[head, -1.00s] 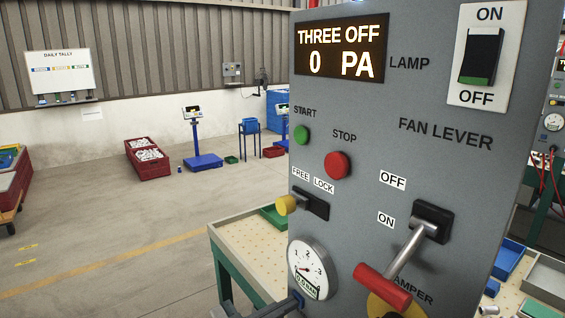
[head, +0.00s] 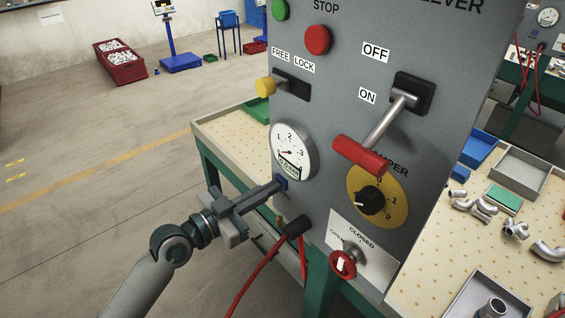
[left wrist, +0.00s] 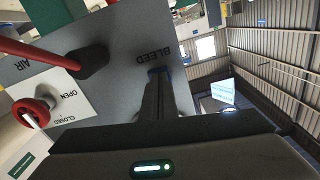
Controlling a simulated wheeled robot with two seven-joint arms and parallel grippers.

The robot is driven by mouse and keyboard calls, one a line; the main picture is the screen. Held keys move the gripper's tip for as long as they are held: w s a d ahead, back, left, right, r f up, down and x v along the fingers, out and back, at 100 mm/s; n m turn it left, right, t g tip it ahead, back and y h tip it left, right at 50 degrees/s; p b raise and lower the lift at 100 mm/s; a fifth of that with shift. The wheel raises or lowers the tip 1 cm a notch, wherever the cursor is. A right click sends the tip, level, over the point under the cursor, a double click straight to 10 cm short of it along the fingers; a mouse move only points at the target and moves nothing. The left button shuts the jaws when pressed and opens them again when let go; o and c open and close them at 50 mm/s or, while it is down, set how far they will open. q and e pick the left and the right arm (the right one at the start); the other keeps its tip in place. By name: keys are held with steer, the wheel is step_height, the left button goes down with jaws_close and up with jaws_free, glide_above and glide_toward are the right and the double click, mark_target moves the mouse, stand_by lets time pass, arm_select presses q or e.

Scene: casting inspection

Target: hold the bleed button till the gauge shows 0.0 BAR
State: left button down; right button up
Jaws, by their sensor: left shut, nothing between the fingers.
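The round white gauge (head: 293,150) is on the grey panel in the head view. Its needle lies toward the low, left side of the dial; the small digital strip on it is too small to read surely. The blue bleed button (head: 282,183) is just below the gauge, partly hidden by my fingertips. My left gripper (head: 274,187) is shut and empty, its tips at the button and seemingly touching it. In the left wrist view the fingers reach the blue button (left wrist: 157,71) beside the BLEED label; how far it is pressed cannot be told. My right gripper is not in view.
A red-handled fan lever (head: 361,155), a yellow damper dial (head: 393,208) and a red valve knob (head: 343,264) are right of the gripper. A black air fitting (head: 297,227) with a red hose is just below. Open floor is to the left.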

arm_select(q)
steer(key=shift+b+v, duration=0.45)
steer(key=shift+v, duration=2.15)
